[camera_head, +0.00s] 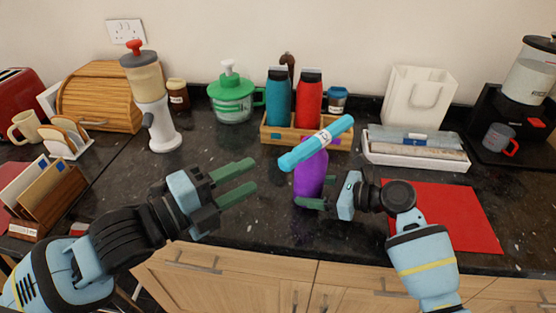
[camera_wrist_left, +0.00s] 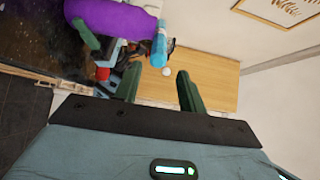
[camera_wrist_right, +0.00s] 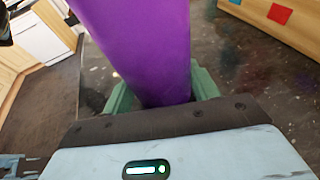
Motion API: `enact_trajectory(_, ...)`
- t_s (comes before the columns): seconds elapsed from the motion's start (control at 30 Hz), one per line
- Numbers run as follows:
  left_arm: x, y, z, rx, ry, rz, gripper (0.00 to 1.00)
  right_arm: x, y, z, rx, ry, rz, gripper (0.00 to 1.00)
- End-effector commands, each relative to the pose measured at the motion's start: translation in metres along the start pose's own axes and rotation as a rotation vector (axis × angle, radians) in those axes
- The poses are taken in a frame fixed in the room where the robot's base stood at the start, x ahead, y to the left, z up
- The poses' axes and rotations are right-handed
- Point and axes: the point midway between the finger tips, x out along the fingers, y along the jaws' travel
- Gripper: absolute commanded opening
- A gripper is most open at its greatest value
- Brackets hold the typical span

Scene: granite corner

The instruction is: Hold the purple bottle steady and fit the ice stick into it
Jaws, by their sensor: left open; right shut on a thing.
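The purple bottle (camera_head: 310,174) stands near the counter's front edge. My right gripper (camera_head: 315,193) is shut around its lower body; the bottle also fills the middle of the right wrist view (camera_wrist_right: 145,45). The light-blue ice stick (camera_head: 316,144) is tilted at the bottle's top, its right end higher, and hides the mouth. No gripper holds it. Whether any of it is inside the bottle cannot be told. It also shows by the bottle's end in the left wrist view (camera_wrist_left: 158,45). My left gripper (camera_head: 252,175) is open and empty, left of the bottle.
A wooden caddy (camera_head: 275,137) with a teal and a red bottle stands close behind. A white tray (camera_head: 400,160) and a red mat (camera_head: 455,215) lie to the right. A green pump jar (camera_head: 232,105) stands behind my left gripper. The counter between the grippers is clear.

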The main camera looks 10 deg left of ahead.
Motion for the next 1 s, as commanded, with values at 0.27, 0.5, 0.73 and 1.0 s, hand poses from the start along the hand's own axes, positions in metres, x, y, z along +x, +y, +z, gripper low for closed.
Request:
enact_trajectory(0.27, 0.037, -0.001, 0.0, -0.002, 0.0, -0.002, 0.41, 0.0, 0.0, 0.0, 0.0, 0.0, 0.0, 0.46)
enact_trajectory(0.5, 0.06, 0.0, 0.0, 0.002, 0.001, 0.0, 0.41, 0.0, 0.0, 0.0, 0.0, 0.0, 0.0, 0.46)
enact_trajectory(0.73, 0.068, 0.0, 0.0, 0.001, 0.001, 0.002, 0.41, 0.0, 0.0, 0.0, 0.0, 0.0, -0.001, 0.46)
enact_trajectory(1.0, 0.069, 0.0, 0.0, 0.001, 0.0, 0.001, 0.4, 0.0, 0.0, 0.0, 0.0, 0.0, -0.001, 0.46)
